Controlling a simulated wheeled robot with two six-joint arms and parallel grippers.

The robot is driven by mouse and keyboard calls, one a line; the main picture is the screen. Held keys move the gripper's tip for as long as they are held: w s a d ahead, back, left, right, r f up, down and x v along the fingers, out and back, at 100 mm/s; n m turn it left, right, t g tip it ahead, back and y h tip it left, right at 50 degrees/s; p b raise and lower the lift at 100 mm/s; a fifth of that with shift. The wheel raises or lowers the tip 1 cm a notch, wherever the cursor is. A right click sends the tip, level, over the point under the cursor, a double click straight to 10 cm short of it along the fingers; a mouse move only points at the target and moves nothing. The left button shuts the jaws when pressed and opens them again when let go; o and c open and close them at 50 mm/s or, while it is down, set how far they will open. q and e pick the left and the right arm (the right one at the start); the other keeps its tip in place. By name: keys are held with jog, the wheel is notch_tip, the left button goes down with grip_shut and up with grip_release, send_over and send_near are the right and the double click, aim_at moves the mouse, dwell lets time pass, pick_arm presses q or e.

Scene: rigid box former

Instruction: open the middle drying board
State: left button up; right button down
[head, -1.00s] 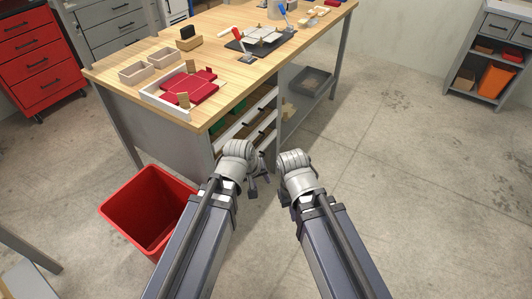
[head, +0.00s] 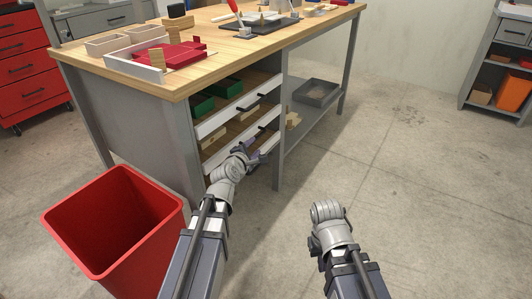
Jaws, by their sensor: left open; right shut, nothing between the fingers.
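Under the workbench, white-fronted drying boards with dark handles are stacked. The top board (head: 213,123) has green boxes behind its front. The middle drying board (head: 217,149) lies below it, with light wooden pieces behind its front. A lower white front shows partly behind my arm. My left gripper (head: 250,154) is open, in front of the middle and lower fronts, close to the middle board's handle. I cannot tell whether its fingers are around that handle. My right wrist is over the floor to the right; its fingers are hidden behind it.
A red bin (head: 118,225) stands at the left, near the workbench (head: 225,52). A grey lower shelf with a grey tray (head: 316,92) extends right of the boards. The floor in front and to the right is clear.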

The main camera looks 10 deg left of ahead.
aim_at(257, 138)
pick_arm(q)
jog(key=shift+n+t+y, duration=0.3)
jog(key=shift+n+t, duration=0.1)
jog(key=shift+n, duration=0.4)
jog(key=shift+a+f+b+x, duration=0.2)
jog(key=shift+b+x, duration=0.25)
jog(key=shift+x, duration=1.1)
jog(key=shift+a+f+b+x, duration=0.1)
jog(key=shift+a+b+x, duration=0.3)
jog(key=shift+x, duration=1.15)
jog(key=shift+a+f+b+x, duration=0.15)
jog(key=shift+b+x, duration=0.4)
jog(key=shift+x, duration=1)
jog(key=shift+s+r, duration=0.1)
pick_arm(e)
jog(key=f, duration=0.4)
jog(key=shift+w+d, duration=0.25)
pick_arm(q)
jog(key=shift+c, duration=0.4)
grip_shut()
